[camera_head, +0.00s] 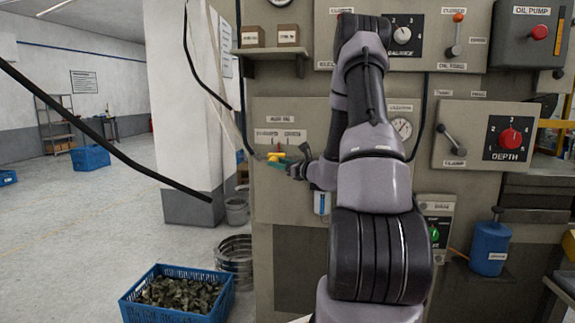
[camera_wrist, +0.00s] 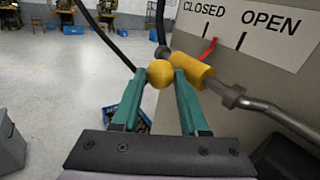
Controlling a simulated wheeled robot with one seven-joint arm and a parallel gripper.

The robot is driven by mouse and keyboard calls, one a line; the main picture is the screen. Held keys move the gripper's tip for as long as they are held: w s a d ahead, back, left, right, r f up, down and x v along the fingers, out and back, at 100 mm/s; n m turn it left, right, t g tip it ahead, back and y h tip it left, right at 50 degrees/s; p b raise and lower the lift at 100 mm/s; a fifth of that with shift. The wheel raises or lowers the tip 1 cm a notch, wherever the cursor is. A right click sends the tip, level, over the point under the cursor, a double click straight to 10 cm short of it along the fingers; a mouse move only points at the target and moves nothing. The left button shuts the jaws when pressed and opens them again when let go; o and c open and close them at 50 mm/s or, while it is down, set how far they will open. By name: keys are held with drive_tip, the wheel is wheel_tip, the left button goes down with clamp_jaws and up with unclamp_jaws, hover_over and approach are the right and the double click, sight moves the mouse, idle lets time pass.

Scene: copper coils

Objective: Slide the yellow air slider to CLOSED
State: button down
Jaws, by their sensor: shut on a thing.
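The yellow air slider (camera_wrist: 192,69) is a yellow sleeve on a grey pipe, with a round yellow knob (camera_wrist: 160,73) towards me. In the wrist view my gripper (camera_wrist: 163,80) has its two green fingers on either side of the knob, shut on it. A red pointer (camera_wrist: 208,49) stands up from the sleeve. Its tip is close to the CLOSED mark on the white label (camera_wrist: 262,20), a little towards the OPEN mark. In the head view the slider (camera_head: 277,155) is small, on the panel's left side, with my gripper (camera_head: 281,163) at it.
The grey machine panel (camera_head: 290,205) stands behind the slider. A shelf (camera_head: 270,54) with small boxes is above. A blue crate of scrap (camera_head: 178,295) and a grey bucket (camera_head: 237,211) stand on the floor at left. Dark cables hang nearby.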

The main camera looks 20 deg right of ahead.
drive_tip(key=shift+w+a, duration=0.4)
drive_tip(key=shift+a, duration=0.2)
drive_tip(key=shift+w+a, duration=0.4)
drive_tip(key=shift+a, duration=0.3)
drive_tip(key=shift+c, duration=2.1)
unclamp_jaws()
drive_tip(key=v, duration=1)
drive_tip(key=shift+s, duration=0.35)
